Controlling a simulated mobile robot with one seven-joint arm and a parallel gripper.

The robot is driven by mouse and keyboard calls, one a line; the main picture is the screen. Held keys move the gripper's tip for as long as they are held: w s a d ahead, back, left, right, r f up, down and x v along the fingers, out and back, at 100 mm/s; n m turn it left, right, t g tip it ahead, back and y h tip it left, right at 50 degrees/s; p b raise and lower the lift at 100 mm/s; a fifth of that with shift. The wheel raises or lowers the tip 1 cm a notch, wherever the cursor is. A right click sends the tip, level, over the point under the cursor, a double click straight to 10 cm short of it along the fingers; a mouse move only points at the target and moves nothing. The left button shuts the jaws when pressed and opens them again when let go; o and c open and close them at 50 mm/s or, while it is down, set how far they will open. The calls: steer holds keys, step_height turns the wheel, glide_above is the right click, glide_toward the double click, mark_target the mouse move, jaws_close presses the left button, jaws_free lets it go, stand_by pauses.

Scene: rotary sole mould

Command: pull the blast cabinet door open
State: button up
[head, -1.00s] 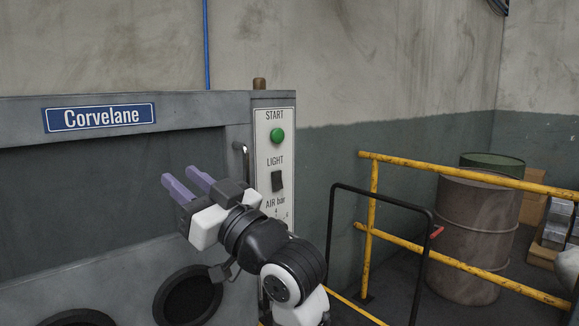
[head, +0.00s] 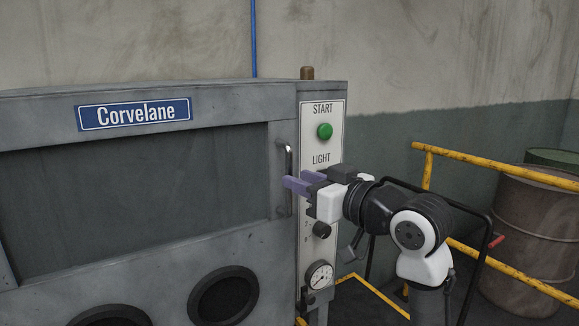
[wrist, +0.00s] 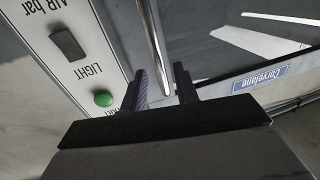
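The grey blast cabinet door (head: 262,255), with a dark window (head: 140,185), appears shut in the head view. Its upright metal bar handle (head: 288,152) is at the door's right edge. The handle also shows in the wrist view (wrist: 153,42). My gripper (head: 295,179) is at the handle's middle, reaching in from the right, with its purple fingers apart. In the wrist view my gripper (wrist: 160,72) is open, and the bar runs down between the two fingers. I cannot tell whether either finger touches it. The fingers hide part of the handle in the head view.
A control panel (head: 322,135) with a green button (head: 324,131) and a gauge (head: 319,275) is close behind my gripper. A yellow railing (head: 480,158) and a rusty drum (head: 535,235) stand at the right. Two round black ports (head: 224,296) are low on the front.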

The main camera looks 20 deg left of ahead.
mark_target(289, 215)
steer(key=shift+p+x, duration=0.45)
steer(key=shift+x, duration=1.65)
steer(key=shift+c, duration=0.4)
jaws_close()
